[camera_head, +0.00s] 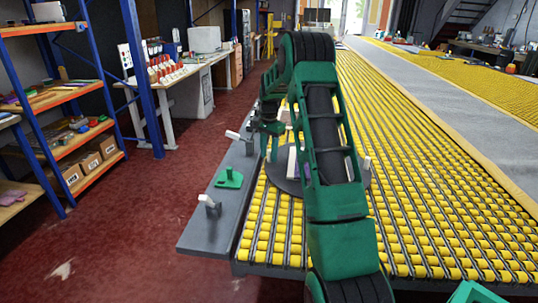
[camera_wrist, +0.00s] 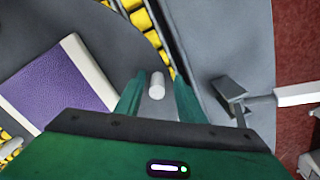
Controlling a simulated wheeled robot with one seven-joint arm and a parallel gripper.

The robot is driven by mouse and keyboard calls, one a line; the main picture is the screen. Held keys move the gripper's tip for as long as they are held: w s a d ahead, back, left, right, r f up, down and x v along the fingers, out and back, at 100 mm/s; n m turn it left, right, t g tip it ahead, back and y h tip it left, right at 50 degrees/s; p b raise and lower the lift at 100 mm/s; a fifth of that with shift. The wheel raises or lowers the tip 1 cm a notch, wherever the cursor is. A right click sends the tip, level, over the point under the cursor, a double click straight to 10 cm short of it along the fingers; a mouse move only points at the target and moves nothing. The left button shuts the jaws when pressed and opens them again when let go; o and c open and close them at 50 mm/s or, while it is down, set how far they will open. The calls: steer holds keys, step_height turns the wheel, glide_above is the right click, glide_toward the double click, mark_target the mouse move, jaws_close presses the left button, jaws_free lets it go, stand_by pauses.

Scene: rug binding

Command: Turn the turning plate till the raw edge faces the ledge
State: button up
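The turning plate is a dark grey disc (camera_head: 285,184) on the yellow roller table, partly hidden behind my arm. It fills much of the left of the wrist view (camera_wrist: 105,35). A purple rug piece (camera_wrist: 58,95) lies on it, with a pale strip along the edge facing upper right. Its far corners are cut off, so I cannot tell which edge is raw. An upright white peg (camera_wrist: 156,86) stands near the plate's rim. My gripper (camera_wrist: 160,75) is open, with fingers either side of the peg and gaps between. The grey ledge (camera_head: 200,232) runs along the table's left side.
On the ledge are a grey clamp (camera_wrist: 228,88) with a white handle, another white-handled clamp (camera_head: 208,203) nearer me, and a green block (camera_head: 229,178). Another white peg (camera_head: 366,162) shows right of my arm. Rollers (camera_head: 430,210) to the right are clear.

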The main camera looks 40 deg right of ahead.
steer(key=shift+d+r, duration=0.1)
steer(key=shift+r, duration=0.05)
step_height(320, 180, up, 10)
steer(key=shift+r, duration=0.2)
stand_by(0.4)
stand_by(0.4)
